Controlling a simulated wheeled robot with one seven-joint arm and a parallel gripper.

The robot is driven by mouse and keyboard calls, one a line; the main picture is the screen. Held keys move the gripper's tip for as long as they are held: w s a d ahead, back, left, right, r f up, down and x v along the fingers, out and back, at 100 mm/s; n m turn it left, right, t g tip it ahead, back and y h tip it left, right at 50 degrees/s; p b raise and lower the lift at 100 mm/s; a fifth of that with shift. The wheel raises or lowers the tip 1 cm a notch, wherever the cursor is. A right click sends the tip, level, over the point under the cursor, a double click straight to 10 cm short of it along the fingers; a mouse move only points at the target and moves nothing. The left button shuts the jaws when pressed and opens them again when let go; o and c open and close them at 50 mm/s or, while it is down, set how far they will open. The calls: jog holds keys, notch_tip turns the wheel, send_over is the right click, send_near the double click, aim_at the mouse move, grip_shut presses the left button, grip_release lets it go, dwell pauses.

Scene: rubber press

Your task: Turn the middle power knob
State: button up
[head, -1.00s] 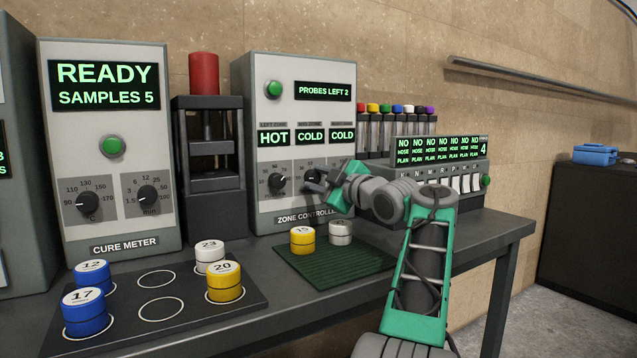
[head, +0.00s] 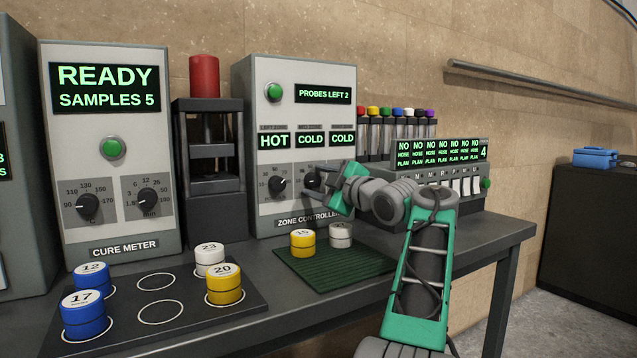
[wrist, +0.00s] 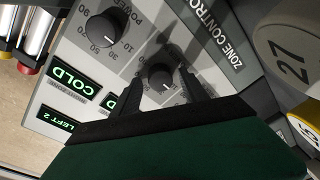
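The zone controller (head: 292,80) is a pale grey panel with a row of black power knobs below displays reading HOT, COLD, COLD. The middle power knob (head: 312,181) is partly covered by my gripper (head: 319,188) in the head view. In the wrist view the panel is turned, and the middle knob (wrist: 160,77) shows between the two dark fingers of my gripper (wrist: 162,74). The fingers stand apart, one on each side of the knob. I cannot tell whether they touch it. The left knob (head: 277,187) is clear of my gripper.
The right knob (wrist: 103,30) is close beside the fingers in the wrist view. A green mat (head: 318,271) with a yellow and a grey puck lies below the panel. A display box (head: 438,148) stands to the right, and a cure meter (head: 105,200) to the left.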

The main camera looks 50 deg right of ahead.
jog(key=s, duration=0.4)
jog(key=s+a, duration=0.1)
jog(key=s, duration=0.2)
jog(key=shift+p, duration=0.4)
jog(key=shift+s+a, duration=0.2)
jog(key=shift+s, duration=0.2)
jog(key=shift+w, duration=0.1)
